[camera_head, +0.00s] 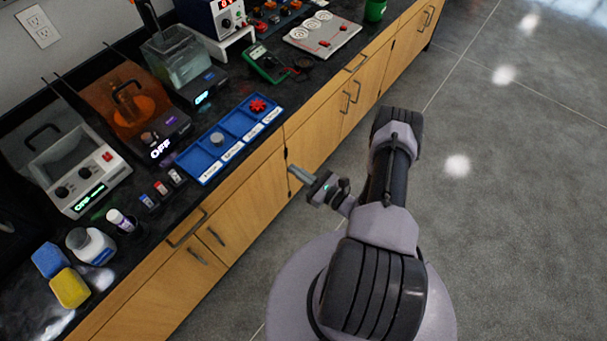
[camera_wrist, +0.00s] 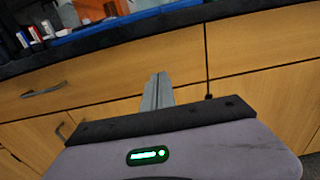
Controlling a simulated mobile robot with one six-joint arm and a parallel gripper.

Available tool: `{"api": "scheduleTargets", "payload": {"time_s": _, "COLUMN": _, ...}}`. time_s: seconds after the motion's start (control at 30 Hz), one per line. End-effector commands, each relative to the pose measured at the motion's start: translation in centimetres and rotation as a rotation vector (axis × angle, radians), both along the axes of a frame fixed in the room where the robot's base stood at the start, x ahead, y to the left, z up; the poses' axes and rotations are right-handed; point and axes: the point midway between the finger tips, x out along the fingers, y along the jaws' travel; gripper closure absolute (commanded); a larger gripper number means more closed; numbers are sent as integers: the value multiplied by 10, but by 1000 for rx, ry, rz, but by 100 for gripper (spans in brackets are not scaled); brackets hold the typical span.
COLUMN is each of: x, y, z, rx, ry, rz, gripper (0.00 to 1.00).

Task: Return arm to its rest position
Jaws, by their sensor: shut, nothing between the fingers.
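My gripper (camera_head: 301,175) shows in the head view in front of the wooden cabinet fronts, below the counter's front edge. Its two fingers are closed together and hold nothing. In the wrist view the shut fingers (camera_wrist: 158,92) point at a drawer front, apart from it as far as I can tell. My arm is folded above my base, with the wrist reaching left toward the cabinets.
The dark counter (camera_head: 150,225) holds a blue tray (camera_head: 231,138), an orange-windowed machine (camera_head: 135,105), a grey bath (camera_head: 70,165), a white bottle (camera_head: 91,246), and sponges (camera_head: 69,288). Cabinets (camera_head: 245,200) stand close to my gripper. The grey floor (camera_head: 510,190) at right is clear.

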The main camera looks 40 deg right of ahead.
Motion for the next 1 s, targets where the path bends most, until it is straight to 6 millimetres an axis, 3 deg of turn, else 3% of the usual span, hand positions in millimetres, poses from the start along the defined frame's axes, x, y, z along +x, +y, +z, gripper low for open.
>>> {"api": "scheduleTargets", "payload": {"time_s": 0.17, "x": -17, "y": -4, "z": 0, "rx": 2, "ry": 2, "rz": 0, "gripper": 100}}
{"api": "scheduleTargets", "payload": {"time_s": 0.27, "x": -17, "y": -4, "z": 0, "rx": 0, "ry": 0, "rz": 3, "gripper": 100}}
{"api": "scheduleTargets", "payload": {"time_s": 0.33, "x": -10, "y": -2, "z": 13, "rx": -18, "ry": -11, "rz": 47, "gripper": 100}}
{"api": "scheduleTargets", "payload": {"time_s": 0.37, "x": -4, "y": 2, "z": 26, "rx": -33, "ry": -21, "rz": 91, "gripper": 100}}
{"api": "scheduleTargets", "payload": {"time_s": 0.43, "x": 15, "y": 20, "z": 74, "rx": -101, "ry": -52, "rz": 260, "gripper": 100}}
{"api": "scheduleTargets", "payload": {"time_s": 0.5, "x": 28, "y": 55, "z": 137, "rx": -208, "ry": -78, "rz": 498, "gripper": 100}}
{"api": "scheduleTargets", "payload": {"time_s": 0.57, "x": 25, "y": 92, "z": 187, "rx": -321, "ry": -88, "rz": 706, "gripper": 100}}
{"api": "scheduleTargets", "payload": {"time_s": 0.6, "x": 18, "y": 115, "z": 217, "rx": -406, "ry": -90, "rz": 836, "gripper": 100}}
{"api": "scheduleTargets", "payload": {"time_s": 0.7, "x": -16, "y": 164, "z": 277, "rx": -658, "ry": -87, "rz": 1118, "gripper": 100}}
{"api": "scheduleTargets", "payload": {"time_s": 0.8, "x": -60, "y": 196, "z": 322, "rx": -964, "ry": -82, "rz": 1329, "gripper": 100}}
{"api": "scheduleTargets", "payload": {"time_s": 0.9, "x": -104, "y": 209, "z": 354, "rx": -1317, "ry": -91, "rz": 1447, "gripper": 100}}
{"api": "scheduleTargets", "payload": {"time_s": 1.0, "x": -137, "y": 207, "z": 380, "rx": -1674, "ry": -121, "rz": 1456, "gripper": 100}}
